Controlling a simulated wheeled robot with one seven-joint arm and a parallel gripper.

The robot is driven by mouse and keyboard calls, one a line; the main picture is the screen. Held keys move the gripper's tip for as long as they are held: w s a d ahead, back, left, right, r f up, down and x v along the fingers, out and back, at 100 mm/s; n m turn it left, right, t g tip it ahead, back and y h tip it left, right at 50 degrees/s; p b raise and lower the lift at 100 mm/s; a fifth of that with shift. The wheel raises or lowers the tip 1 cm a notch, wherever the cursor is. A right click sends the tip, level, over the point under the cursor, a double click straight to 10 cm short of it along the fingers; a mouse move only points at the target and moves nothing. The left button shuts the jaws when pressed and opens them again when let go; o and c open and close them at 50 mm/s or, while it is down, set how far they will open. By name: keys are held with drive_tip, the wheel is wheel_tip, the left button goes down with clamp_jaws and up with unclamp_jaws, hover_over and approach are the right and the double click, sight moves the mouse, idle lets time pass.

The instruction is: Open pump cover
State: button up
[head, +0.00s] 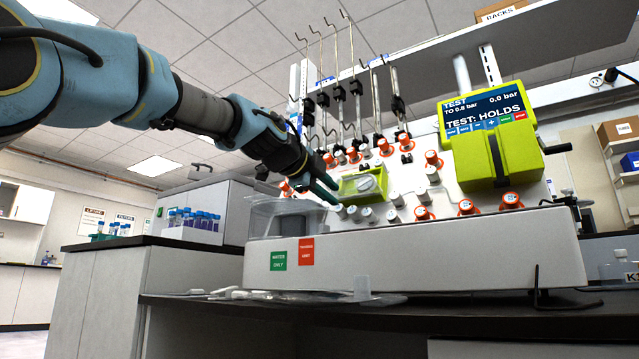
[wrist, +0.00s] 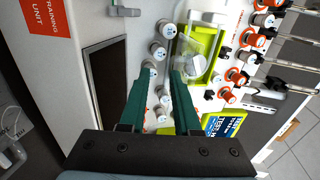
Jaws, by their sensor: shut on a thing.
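The lime-green pump housing (head: 362,184) with a pale round rotor is on the front of the white machine. It also shows in the wrist view (wrist: 222,50), to the right of my fingertips. The clear pump cover (wrist: 183,50) is see-through and hard to make out; it shows along the housing's left side, by my right fingertip. My gripper (head: 328,190) reaches in from the upper left, at the housing's left edge. Its two green fingers (wrist: 159,76) are shut on the cover, though the contact itself is hard to see.
White-capped ports (wrist: 158,50) stand close to my fingers. Orange-ringed connectors (head: 432,158) and hanging hooks surround the pump. A lime-green screen unit (head: 495,140) is to the right. A clear bin (head: 285,215) sits below left, and a tube rack (head: 190,222) is farther left.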

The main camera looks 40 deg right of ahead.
drive_tip(key=b+v, duration=0.2)
drive_tip(key=v, duration=0.8)
drive_tip(key=shift+b, duration=0.35)
drive_tip(key=shift+a, duration=0.1)
